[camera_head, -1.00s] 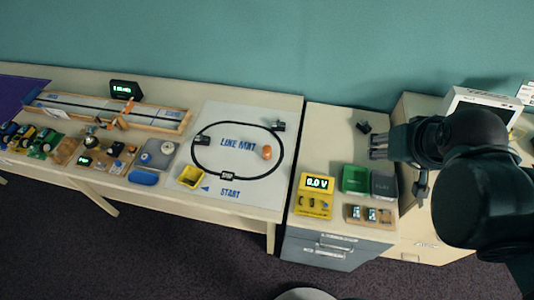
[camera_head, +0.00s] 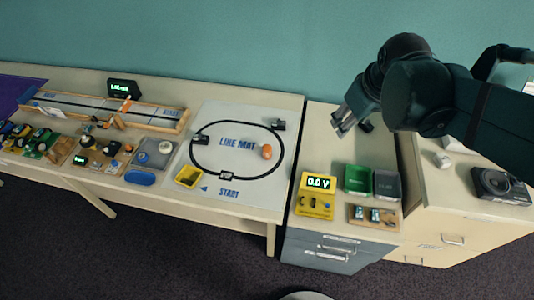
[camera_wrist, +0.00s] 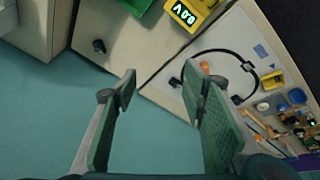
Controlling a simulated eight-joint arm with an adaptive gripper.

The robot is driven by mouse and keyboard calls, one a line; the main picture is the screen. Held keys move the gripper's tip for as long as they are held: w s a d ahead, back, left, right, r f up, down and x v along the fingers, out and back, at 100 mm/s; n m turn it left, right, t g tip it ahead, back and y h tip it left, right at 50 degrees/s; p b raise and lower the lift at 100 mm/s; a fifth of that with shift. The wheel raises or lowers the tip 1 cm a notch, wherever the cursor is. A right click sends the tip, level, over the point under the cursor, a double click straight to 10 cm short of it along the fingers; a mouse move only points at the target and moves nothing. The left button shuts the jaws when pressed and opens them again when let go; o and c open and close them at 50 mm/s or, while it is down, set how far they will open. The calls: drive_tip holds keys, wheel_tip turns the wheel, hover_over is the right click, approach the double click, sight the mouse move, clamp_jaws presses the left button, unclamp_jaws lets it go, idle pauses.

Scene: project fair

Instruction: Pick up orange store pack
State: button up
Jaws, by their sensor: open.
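My gripper (camera_head: 342,121) is open and empty, above the back of the cabinet top at the right of the mat table. In the wrist view its two green-padded fingers (camera_wrist: 160,90) stand wide apart with only wall and table edge between them. A small rounded orange object (camera_head: 266,152) rests on the line mat, inside the right side of the black loop; it also shows in the wrist view (camera_wrist: 204,66). It is too small to tell whether it is the orange store pack. My gripper is to its right and apart from it.
On the cabinet are a yellow meter (camera_head: 317,204), a green bin (camera_head: 357,179), a dark grey bin (camera_head: 387,184) and a wooden holder (camera_head: 358,220) with two small units. A long track (camera_head: 60,105) and several small kits are on the left table. A camera (camera_head: 500,186) lies at right.

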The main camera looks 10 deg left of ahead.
drive_tip(key=w+a+f+n+g+b, duration=0.35)
drive_tip(key=w+a+f+n, duration=0.45)
drive_tip(key=a+f, duration=0.5)
drive_tip(key=n+b, duration=0.3)
drive_tip(key=n, duration=0.1)
hover_over(267, 146)
drive_tip(key=shift+g+h, duration=0.4)
drive_tip(key=shift+g, duration=0.05)
drive_tip(key=f, duration=1.6)
drive_tip(key=shift+d+f, duration=0.15)
drive_tip(key=shift+d, duration=0.15)
drive_tip(key=shift+s+a+f, duration=0.1)
drive_tip(key=shift+a+f, duration=0.05)
drive_tip(key=shift+f, duration=0.05)
drive_tip(key=shift+f, duration=0.1)
drive_tip(key=shift+f, duration=1.2)
drive_tip(key=shift+f+b, duration=0.1)
drive_tip(key=shift+b, duration=0.2)
drive_tip(key=shift+a+f+b, duration=0.15)
drive_tip(key=shift+f+b, duration=0.45)
drive_tip(key=shift+f, duration=1.9)
drive_tip(key=shift+c, duration=0.2)
